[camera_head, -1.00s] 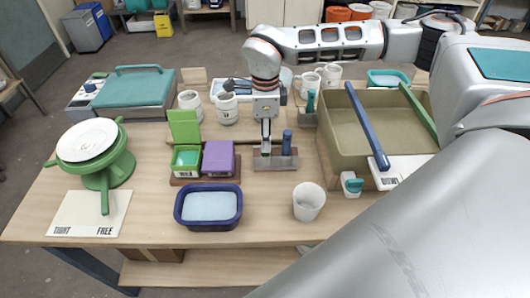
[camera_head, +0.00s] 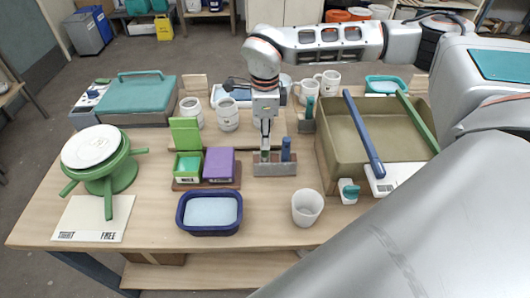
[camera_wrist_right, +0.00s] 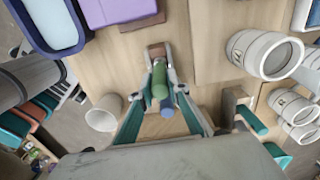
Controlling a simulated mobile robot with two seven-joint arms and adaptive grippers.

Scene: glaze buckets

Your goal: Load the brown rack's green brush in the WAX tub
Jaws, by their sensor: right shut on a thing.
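My right gripper (camera_head: 265,152) points down at the brown rack (camera_head: 276,169) near the middle of the table. It is shut on the green brush, whose green handle (camera_wrist_right: 160,80) shows between the fingers in the right wrist view. A blue brush (camera_head: 286,149) stands beside it in the same rack. To the left, a green tub (camera_head: 188,165) with its lid raised and a purple tub (camera_head: 219,165) stand on a brown base. Their labels are too small to read, so I cannot tell which is WAX. My left gripper is not in view.
A navy basin (camera_head: 209,230) and a white cup (camera_head: 307,208) stand in front. A large olive basin (camera_head: 332,150) with a blue and a green bar across it stands right. Several white mugs (camera_head: 228,114) stand behind. A green banding wheel (camera_head: 118,178) is at the left.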

